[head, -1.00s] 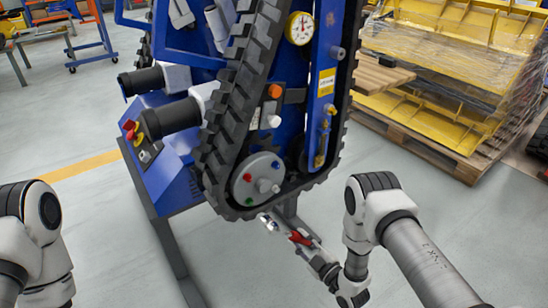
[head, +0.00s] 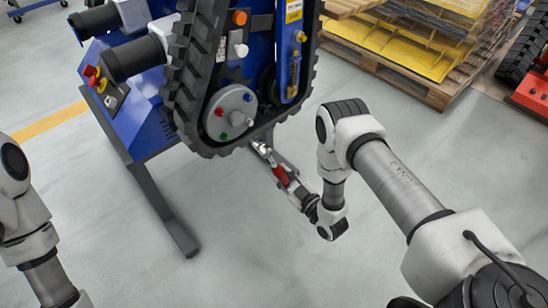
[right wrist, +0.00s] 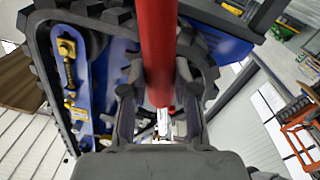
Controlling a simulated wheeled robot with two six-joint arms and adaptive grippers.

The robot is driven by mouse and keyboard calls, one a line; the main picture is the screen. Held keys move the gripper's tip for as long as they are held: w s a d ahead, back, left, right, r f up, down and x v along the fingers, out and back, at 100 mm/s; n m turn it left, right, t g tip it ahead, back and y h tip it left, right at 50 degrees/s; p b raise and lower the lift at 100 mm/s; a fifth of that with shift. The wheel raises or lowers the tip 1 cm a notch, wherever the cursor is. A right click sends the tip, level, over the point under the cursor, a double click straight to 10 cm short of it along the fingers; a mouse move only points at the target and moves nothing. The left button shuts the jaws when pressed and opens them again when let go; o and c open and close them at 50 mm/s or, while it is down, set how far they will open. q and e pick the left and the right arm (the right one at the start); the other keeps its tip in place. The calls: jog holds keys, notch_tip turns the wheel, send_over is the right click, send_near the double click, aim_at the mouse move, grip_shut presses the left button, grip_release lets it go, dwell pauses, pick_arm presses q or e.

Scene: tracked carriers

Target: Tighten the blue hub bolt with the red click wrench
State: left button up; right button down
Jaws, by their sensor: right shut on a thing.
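The grey round hub (head: 236,104) sits at the lower end of the tracked carrier. Its blue bolt (head: 247,97) is at the upper right of the hub face, with a red bolt (head: 219,111) at left and a green bolt (head: 223,136) below. My right gripper (head: 289,184) is shut on the red click wrench (head: 280,174). The wrench's silver head (head: 261,147) points up-left, just below and right of the hub, apart from the blue bolt. The right wrist view shows the red handle (right wrist: 158,50) between the fingers. My left gripper is out of view.
The black rubber track (head: 190,90) surrounds the hub. A dark stand leg (head: 165,210) runs along the floor at left. The grey floor below is open.

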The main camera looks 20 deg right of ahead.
jog(key=a+r+m+b, duration=0.7)
jog(key=r+m+b, duration=0.2)
jog(key=m+b, duration=0.1)
jog(key=shift+s+a+m+y+b, duration=0.25)
jog(key=shift+a+m+y+b, duration=0.05)
jog(key=shift+a+b, duration=0.1)
jog(key=w+d+f+n, duration=0.1)
jog(key=w+d+n, duration=0.7)
jog(key=d+n, duration=0.2)
jog(key=shift+d+f+n+p, duration=0.2)
jog(key=shift+d+n+p, duration=0.25)
jog(key=shift+n, duration=0.45)
